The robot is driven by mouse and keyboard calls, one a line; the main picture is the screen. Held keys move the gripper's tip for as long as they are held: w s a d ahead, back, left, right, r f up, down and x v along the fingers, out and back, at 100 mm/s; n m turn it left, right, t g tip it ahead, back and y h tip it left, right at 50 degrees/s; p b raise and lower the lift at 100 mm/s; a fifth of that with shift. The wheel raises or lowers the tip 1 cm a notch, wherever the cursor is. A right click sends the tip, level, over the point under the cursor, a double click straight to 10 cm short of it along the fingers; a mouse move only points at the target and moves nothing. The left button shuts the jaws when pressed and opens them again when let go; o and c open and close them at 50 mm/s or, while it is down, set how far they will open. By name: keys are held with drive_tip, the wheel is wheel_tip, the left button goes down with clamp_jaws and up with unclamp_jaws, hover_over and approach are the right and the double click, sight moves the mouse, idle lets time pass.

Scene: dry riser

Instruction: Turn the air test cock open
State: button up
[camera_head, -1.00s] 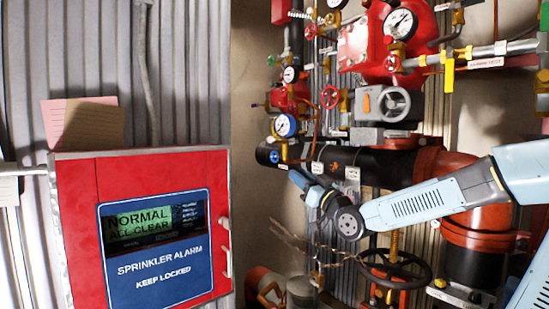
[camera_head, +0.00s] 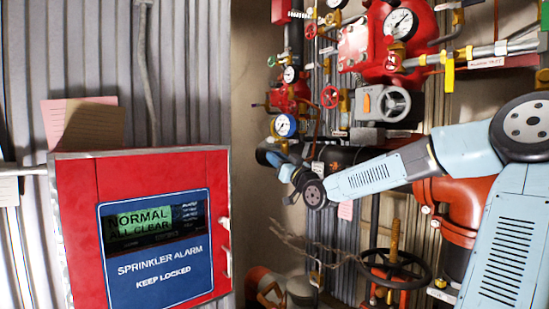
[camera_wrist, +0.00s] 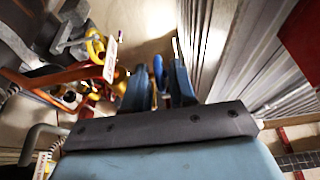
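I cannot tell for sure which fitting is the air test cock. A small blue part (camera_wrist: 158,73) shows between my fingers in the wrist view; it may be its handle. My gripper (camera_head: 277,164) is at the left end of the black pipe, just below the blue-rimmed gauge (camera_head: 285,126) and its brass fitting. In the wrist view my gripper (camera_wrist: 158,88) has its two dark blue fingers apart, one on each side of the blue part. I cannot tell whether they touch it. In the head view the fingertips and the cock are too small to separate.
Red valves, gauges and a grey handwheel (camera_head: 393,103) crowd the wall above my arm. A black handwheel (camera_head: 396,268) and thin bare twigs (camera_head: 312,248) lie below. The red sprinkler alarm cabinet (camera_head: 80,200) stands at the left, before corrugated metal sheeting (camera_head: 190,70).

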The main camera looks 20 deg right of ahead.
drive_tip(key=shift+w+a+r, duration=0.25)
drive_tip(key=shift+w, duration=0.35)
drive_tip(key=shift+c, duration=0.2)
clamp_jaws()
